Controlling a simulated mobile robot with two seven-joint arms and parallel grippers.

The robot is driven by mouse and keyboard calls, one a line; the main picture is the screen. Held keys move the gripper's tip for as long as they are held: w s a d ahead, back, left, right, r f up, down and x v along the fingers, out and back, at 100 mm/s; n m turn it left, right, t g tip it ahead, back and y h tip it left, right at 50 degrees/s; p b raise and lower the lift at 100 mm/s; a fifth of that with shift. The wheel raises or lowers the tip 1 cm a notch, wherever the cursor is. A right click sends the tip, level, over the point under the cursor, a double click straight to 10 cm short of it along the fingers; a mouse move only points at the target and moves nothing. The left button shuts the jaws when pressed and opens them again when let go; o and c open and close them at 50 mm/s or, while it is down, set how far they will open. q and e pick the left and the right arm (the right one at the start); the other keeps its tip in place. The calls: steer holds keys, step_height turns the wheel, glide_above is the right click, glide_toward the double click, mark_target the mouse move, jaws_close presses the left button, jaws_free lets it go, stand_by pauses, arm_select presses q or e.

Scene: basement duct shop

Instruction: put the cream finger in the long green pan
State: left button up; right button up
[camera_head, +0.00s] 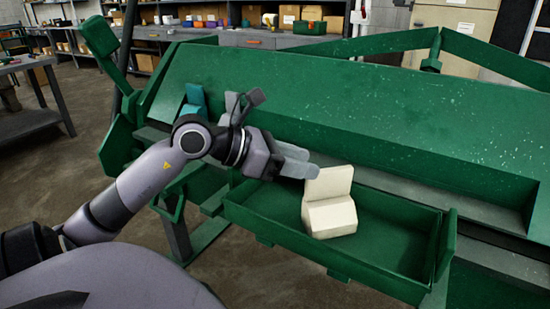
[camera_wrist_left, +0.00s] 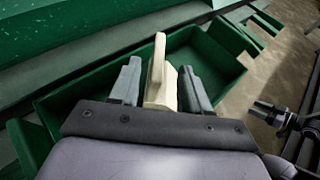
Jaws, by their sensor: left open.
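The cream finger (camera_head: 330,216) is a chunky off-white block with a thinner upright plate. In the head view it stands inside the outline of the long green pan (camera_head: 400,273), near its middle; its underside is hidden. My left gripper (camera_head: 316,171) is open, its grey fingers reaching over the pan from the left to the cream finger's upright plate. In the left wrist view the cream finger (camera_wrist_left: 158,72) shows between the two spread fingers, with the green pan (camera_wrist_left: 215,65) around it. Contact between fingers and block cannot be told.
The large green sheet-metal machine (camera_head: 370,95) rises behind the pan. A teal piece (camera_head: 194,98) sits on it at the left, with a light grey piece (camera_head: 231,102) partly hidden by my arm. The pan's right end is empty.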

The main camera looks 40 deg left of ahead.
arm_select(q)
steer(key=shift+b+v, duration=0.3)
steer(key=shift+v, duration=2.15)
